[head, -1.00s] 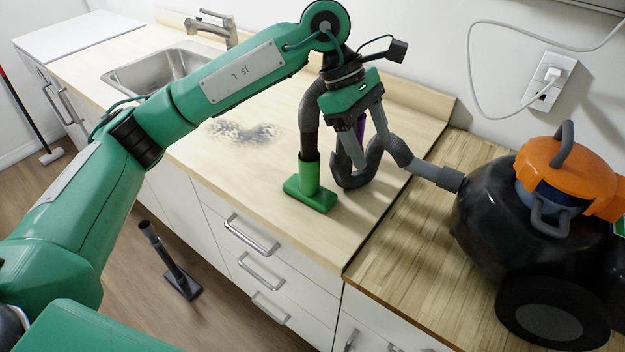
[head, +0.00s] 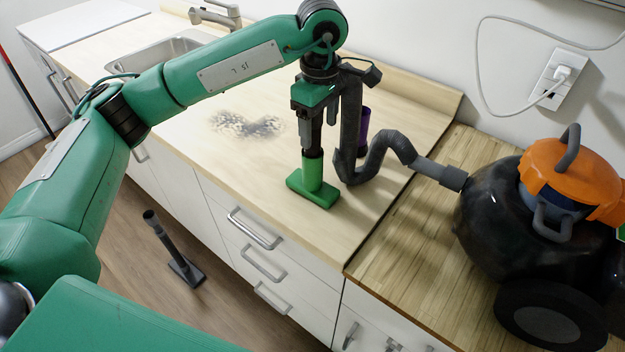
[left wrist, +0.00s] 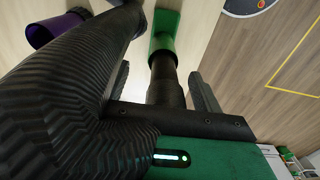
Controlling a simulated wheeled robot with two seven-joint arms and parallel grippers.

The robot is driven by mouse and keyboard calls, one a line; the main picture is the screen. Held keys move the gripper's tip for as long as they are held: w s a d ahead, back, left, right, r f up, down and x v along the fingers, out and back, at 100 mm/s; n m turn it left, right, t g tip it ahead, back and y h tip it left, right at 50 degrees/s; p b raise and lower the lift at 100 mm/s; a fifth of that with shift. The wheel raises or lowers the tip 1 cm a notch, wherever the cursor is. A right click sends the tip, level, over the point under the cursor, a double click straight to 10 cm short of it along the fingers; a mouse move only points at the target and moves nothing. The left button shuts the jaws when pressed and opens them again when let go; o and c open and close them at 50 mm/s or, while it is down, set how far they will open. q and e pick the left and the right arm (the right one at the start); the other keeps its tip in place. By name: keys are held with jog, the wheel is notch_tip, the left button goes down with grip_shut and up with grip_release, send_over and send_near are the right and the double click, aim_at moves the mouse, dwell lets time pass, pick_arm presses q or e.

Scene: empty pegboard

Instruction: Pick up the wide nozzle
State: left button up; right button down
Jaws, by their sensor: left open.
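A green nozzle (head: 313,184) with a wide flat foot stands upright on the counter. It also shows at the top of the left wrist view (left wrist: 165,35), with a dark round neck (left wrist: 165,85). My left gripper (head: 316,135) is open, pointing down over this nozzle. In the left wrist view its fingers (left wrist: 162,88) lie on either side of the dark neck; I cannot tell whether they touch it. A dark nozzle (head: 180,262) with a flat foot stands on the floor. My right gripper is not in view.
A grey ribbed hose (head: 375,150) rises close beside my left gripper and runs to the black and orange vacuum (head: 500,215). A purple nozzle (head: 363,128) stands behind the hose. A sink (head: 150,62) lies at the back left. The dirty patch (head: 245,125) is open counter.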

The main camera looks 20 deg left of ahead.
aim_at(315, 144)
pick_arm(q)
jog(key=shift+f, duration=0.25)
jog(key=f, duration=0.1)
jog(key=f+p, duration=0.2)
jog(key=f, duration=0.1)
jog(key=shift+s+a+f, duration=0.1)
jog(key=shift+s+a, duration=0.2)
jog(key=shift+a, duration=0.05)
jog(key=shift+f, duration=0.3)
jog(key=shift+c, duration=0.9)
jog(key=c, duration=1.3)
jog(key=shift+r, duration=0.1)
